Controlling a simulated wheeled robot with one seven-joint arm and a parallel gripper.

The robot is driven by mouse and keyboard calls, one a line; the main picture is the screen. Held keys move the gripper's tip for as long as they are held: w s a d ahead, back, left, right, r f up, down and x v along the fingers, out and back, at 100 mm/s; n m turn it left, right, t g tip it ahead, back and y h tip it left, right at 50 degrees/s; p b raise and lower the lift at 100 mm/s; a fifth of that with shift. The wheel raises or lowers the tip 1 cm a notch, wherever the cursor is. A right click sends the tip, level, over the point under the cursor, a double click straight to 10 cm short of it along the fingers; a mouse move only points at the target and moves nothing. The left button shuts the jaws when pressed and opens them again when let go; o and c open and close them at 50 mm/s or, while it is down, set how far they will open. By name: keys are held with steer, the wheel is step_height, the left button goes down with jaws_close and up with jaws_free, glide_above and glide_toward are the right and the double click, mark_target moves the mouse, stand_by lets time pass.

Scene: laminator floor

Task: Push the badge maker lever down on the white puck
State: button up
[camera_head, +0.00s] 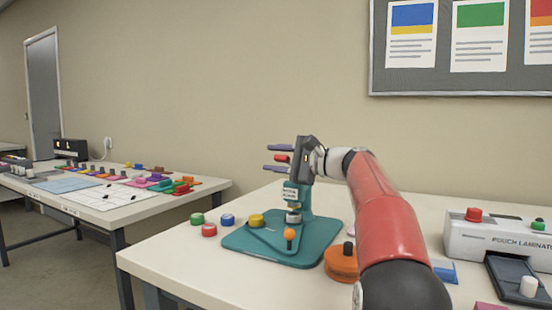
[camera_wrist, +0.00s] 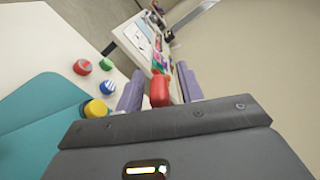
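The teal badge maker (camera_head: 322,232) stands on the near table in the head view. A whitish puck (camera_head: 293,218) sits under its press head (camera_head: 291,194), partly hidden. A yellow puck (camera_head: 256,219) and an orange ball knob (camera_head: 289,234) are at the front of its base. My gripper (camera_head: 276,158) is above the press head, fingers pointing left. A red knob (camera_head: 282,158) is between the two purple fingers, with gaps on both sides. The wrist view also shows the red knob (camera_wrist: 160,90) between the spread fingers. The lever shaft is hidden.
Green (camera_head: 197,219), red (camera_head: 209,230) and blue (camera_head: 227,220) pucks lie left of the base. An orange round piece (camera_head: 341,262) stands to the right, beside my arm. A pouch laminator (camera_head: 497,238) is at far right. Another table (camera_head: 110,199) stands left.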

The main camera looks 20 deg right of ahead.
jaws_close()
